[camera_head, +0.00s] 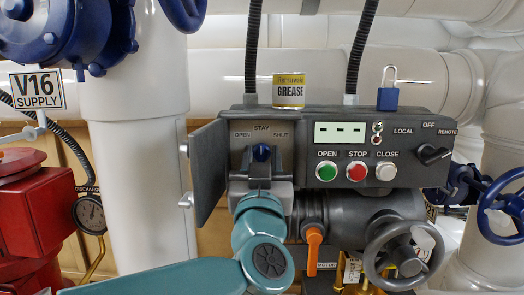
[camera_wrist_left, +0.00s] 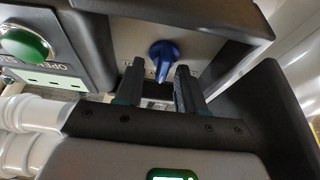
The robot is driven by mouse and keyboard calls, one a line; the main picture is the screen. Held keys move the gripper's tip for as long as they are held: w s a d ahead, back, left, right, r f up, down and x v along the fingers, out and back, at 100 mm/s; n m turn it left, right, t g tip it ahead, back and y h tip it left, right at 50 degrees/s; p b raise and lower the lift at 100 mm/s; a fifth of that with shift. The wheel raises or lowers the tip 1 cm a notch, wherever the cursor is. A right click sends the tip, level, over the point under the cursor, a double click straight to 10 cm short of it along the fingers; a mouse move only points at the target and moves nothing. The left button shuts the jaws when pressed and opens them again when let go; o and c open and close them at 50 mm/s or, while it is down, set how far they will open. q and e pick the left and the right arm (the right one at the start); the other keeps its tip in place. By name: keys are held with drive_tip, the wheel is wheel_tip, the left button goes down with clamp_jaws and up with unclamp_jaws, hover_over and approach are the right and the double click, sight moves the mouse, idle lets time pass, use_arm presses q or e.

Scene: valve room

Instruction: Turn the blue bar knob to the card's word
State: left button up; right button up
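The blue bar knob (camera_head: 261,153) sits in the recessed panel at the left of the grey control box, under the words OPEN, STAY and SHUT. Its bar appears to point up toward STAY. In the left wrist view the knob (camera_wrist_left: 163,55) shows between and just beyond my fingertips, with gaps on both sides. My left gripper (camera_head: 261,167) is open in front of the knob; the fingers (camera_wrist_left: 158,75) look apart from it. A white tag (camera_head: 422,243) hangs near the grey handwheel, with no readable word. My right gripper is not in view.
An open grey door (camera_head: 210,172) stands left of the recess. Green, red and white buttons (camera_head: 356,171) and a black selector (camera_head: 432,154) are to the right. A grease can (camera_head: 289,91) and a blue padlock (camera_head: 387,98) are on top. An orange lever (camera_head: 313,247) is below.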

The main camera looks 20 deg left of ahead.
use_arm(q)
drive_tip(key=shift+s+a+r, duration=0.15)
drive_tip(key=shift+s+a, duration=0.05)
drive_tip(key=shift+w+d, duration=0.1)
drive_tip(key=shift+w, duration=0.05)
clamp_jaws()
drive_tip(key=shift+n, duration=0.5)
drive_tip(key=n+y+b, duration=0.1)
drive_tip(key=n, duration=0.1)
drive_tip(key=shift+n+g+y+b, duration=0.3)
drive_tip(key=shift+n+y, duration=0.1)
drive_tip(key=n+g+y, duration=0.1)
drive_tip(key=n, duration=0.2)
drive_tip(key=shift+n+y+b, duration=0.3)
drive_tip(key=shift+n+b, duration=0.1)
drive_tip(key=n+g, duration=0.1)
drive_tip(key=n, duration=0.1)
drive_tip(key=n+g+y, duration=0.1)
drive_tip(key=n, duration=0.1)
drive_tip(key=shift+n+y, duration=0.3)
drive_tip(key=shift+n+g+y, duration=0.3)
drive_tip(key=shift+n+g, duration=0.3)
drive_tip(key=shift+n, duration=1.3)
